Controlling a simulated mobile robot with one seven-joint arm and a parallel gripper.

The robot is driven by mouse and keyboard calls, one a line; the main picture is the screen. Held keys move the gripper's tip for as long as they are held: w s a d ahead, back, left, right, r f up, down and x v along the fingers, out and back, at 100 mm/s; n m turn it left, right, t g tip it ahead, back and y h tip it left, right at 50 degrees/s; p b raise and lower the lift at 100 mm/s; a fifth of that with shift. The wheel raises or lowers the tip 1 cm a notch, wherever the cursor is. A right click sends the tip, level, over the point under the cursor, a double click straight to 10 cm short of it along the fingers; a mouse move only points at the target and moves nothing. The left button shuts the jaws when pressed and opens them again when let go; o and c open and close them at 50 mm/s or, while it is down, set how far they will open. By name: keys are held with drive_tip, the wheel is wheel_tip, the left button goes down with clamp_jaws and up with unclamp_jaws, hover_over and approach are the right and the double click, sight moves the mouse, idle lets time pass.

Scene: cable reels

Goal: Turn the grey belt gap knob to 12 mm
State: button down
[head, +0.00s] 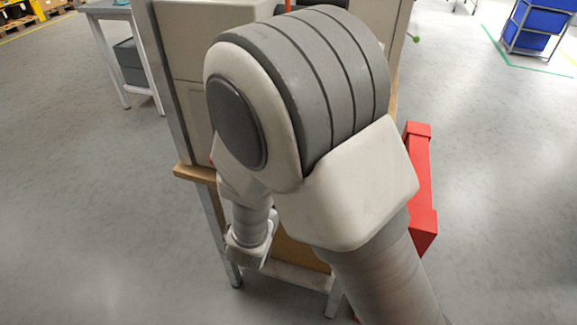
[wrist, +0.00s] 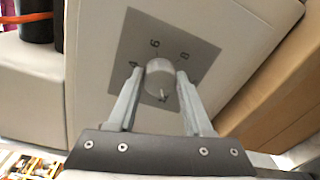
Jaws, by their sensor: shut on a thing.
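The grey knob (wrist: 160,77) sits on a square grey dial plate (wrist: 190,40) on a beige panel (wrist: 90,60) in the wrist view. The numbers 4, 6 and 8 are readable around it. A small pale mark shows at the knob's lower edge; I cannot tell its exact reading. My gripper (wrist: 160,74) is shut on the knob, one finger at each side. The fingers and gripper body hide the lower part of the dial. In the head view my arm hides the knob and the dial.
The beige machine (head: 195,40) stands on a wooden-topped table (head: 192,174) in the head view. A red object (head: 421,180) is close on the right. A grey side table (head: 105,10) is at back left. The floor at left is clear. An orange cable (wrist: 30,17) shows in the wrist view.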

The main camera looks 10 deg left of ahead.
idle(0.3)
drive_tip(key=shift+c, duration=1.5)
unclamp_jaws()
drive_tip(key=shift+s, duration=0.15)
drive_tip(key=s, duration=1.7)
drive_tip(key=shift+a+r+b, duration=0.3)
drive_tip(key=shift+a+r, duration=0.1)
drive_tip(key=shift+r, duration=0.05)
